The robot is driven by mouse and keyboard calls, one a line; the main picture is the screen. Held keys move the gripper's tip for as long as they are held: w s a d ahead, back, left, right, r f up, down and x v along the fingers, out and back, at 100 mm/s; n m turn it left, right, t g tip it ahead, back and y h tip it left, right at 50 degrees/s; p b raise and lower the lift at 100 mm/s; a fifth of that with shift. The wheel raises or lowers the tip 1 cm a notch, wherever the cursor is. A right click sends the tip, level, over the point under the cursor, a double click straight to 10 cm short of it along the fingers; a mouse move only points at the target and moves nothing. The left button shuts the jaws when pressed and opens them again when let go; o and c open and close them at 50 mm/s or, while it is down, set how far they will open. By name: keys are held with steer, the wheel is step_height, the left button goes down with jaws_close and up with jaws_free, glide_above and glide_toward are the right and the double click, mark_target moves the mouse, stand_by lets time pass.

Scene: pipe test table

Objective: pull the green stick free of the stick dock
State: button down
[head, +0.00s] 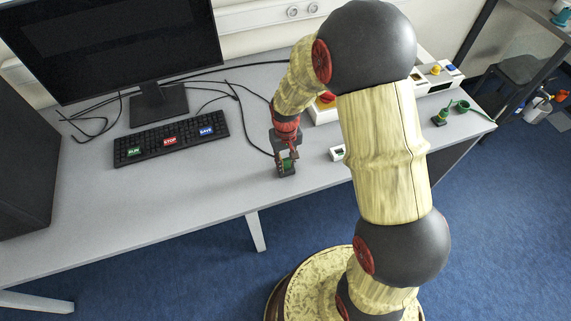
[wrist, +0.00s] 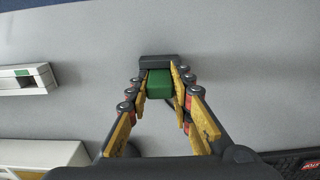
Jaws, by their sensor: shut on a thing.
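The green stick (wrist: 160,84) is between the fingertips of my gripper (wrist: 159,90) in the wrist view. A wider dark block (wrist: 158,62) meets its far end; I cannot tell whether this is part of the stick. In the head view my gripper (head: 286,160) points down near the table's front edge, and the fingers hide most of the stick. A small white box with a dark opening and a green patch (wrist: 30,83) looks like the stick dock. It stands apart from the gripper, to its right in the head view (head: 337,153).
A keyboard (head: 170,138) with coloured labels and a monitor (head: 112,45) are on the left of the table (head: 215,185). Loose black cables run behind the gripper. A green cup (head: 463,106) is at the far right. Bare tabletop lies left of the gripper.

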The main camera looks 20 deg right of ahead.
mark_target(286, 160)
steer(key=shift+r, duration=0.1)
steer(key=shift+r+p, duration=1.45)
steer(key=shift+r, duration=0.15)
steer(key=shift+r+p, duration=3.1)
steer(key=shift+r, duration=0.95)
